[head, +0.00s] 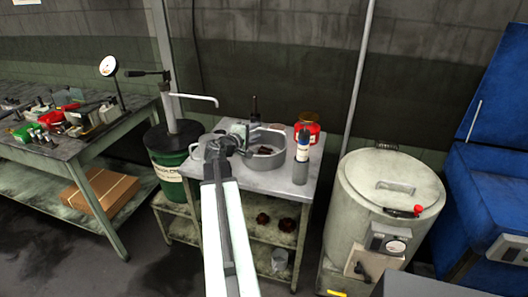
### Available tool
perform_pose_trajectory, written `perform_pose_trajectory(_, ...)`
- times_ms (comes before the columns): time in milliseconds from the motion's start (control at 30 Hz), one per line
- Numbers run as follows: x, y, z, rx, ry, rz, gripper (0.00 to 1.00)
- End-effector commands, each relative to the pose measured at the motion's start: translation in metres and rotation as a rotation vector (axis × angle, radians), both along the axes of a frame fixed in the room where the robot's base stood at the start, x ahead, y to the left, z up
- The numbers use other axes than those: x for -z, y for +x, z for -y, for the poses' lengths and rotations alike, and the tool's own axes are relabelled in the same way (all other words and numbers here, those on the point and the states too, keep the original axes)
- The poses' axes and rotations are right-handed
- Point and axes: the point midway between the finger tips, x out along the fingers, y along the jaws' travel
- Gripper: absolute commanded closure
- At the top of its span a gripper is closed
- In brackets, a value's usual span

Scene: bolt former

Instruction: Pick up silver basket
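The silver basket (281,153) is a round grey metal container on the small metal table. A few dark reddish-brown pieces lie inside it. My arm reaches up from the bottom of the head view, and my gripper (241,132) is at the basket's left side, overlapping its rim in the picture. The gripper hides part of that side. Its fingers are small and merge with the grey metal, so I cannot tell whether they are open, shut or touching the basket.
On the small table (238,178), a red jar (307,132) and a grey bottle (301,160) stand right of the basket. A green drum (172,165) stands left. A cream round machine (385,200) stands right. A cluttered workbench (70,150) is far left.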

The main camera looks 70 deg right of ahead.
Motion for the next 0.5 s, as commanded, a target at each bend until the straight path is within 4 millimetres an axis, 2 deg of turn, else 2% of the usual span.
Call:
perform_pose_trajectory(167, 0.004, -0.001, 0.008, 0.0, 0.001, 0.001, 0.64)
perform_pose_trajectory(400, 0.017, -0.009, 0.046, 0.0, 0.0, 0.0, 0.64)
perform_pose_trajectory(500, 0.017, -0.01, 0.051, -0.001, 0.001, 0.0, 0.64)
